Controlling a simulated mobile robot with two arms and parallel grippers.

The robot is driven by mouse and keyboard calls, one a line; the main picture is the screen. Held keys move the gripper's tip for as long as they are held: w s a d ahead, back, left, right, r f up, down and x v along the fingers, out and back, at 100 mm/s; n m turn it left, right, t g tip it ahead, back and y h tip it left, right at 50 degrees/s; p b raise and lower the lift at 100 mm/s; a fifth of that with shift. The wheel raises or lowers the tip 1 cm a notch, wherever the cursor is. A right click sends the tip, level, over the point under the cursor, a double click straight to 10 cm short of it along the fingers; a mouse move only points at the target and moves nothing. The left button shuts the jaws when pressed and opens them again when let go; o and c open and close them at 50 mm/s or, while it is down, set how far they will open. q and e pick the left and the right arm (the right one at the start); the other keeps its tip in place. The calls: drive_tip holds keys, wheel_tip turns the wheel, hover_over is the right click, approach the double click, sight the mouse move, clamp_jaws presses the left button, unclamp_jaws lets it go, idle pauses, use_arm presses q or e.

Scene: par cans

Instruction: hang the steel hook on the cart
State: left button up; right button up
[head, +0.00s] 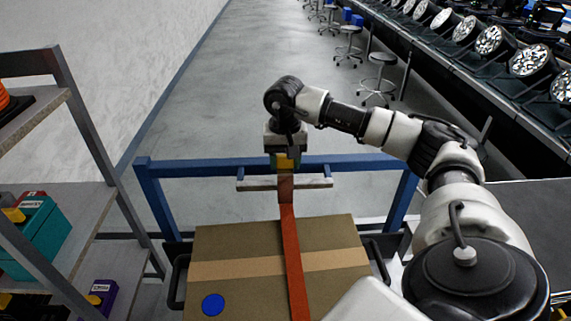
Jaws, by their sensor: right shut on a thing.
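The blue cart frame (220,168) stands in front of me, with a pale bar (255,184) fixed low along its top rail. A red strap (291,250) runs from the near side over a cardboard box (235,240) up to the rail. My right gripper (285,160) points down at the middle of the rail, at the strap's upper end. It is shut on a small yellow-and-dark piece there, apparently the steel hook at the strap's end. The hook's shape is mostly hidden, and I cannot tell whether it touches the rail. My left gripper is out of view.
A shelf rack (95,140) stands close on the left, with a teal case (40,238) and a purple case (101,294). A long bench of par cans (489,40) runs along the right, with stools (379,75) beside it. The floor beyond the cart is clear.

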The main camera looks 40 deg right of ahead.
sight(285, 170)
drive_tip(key=shift+w+d, duration=0.25)
drive_tip(key=shift+w, duration=0.05)
drive_tip(key=shift+f+b, duration=1.45)
drive_tip(key=shift+f, duration=0.45)
drive_tip(key=o, duration=1.3)
wheel_tip(285, 170, up, 11)
drive_tip(key=shift+f+b, duration=0.1)
drive_tip(key=shift+b, duration=0.65)
drive_tip(key=shift+s+f, duration=0.1)
drive_tip(key=shift+s, duration=0.05)
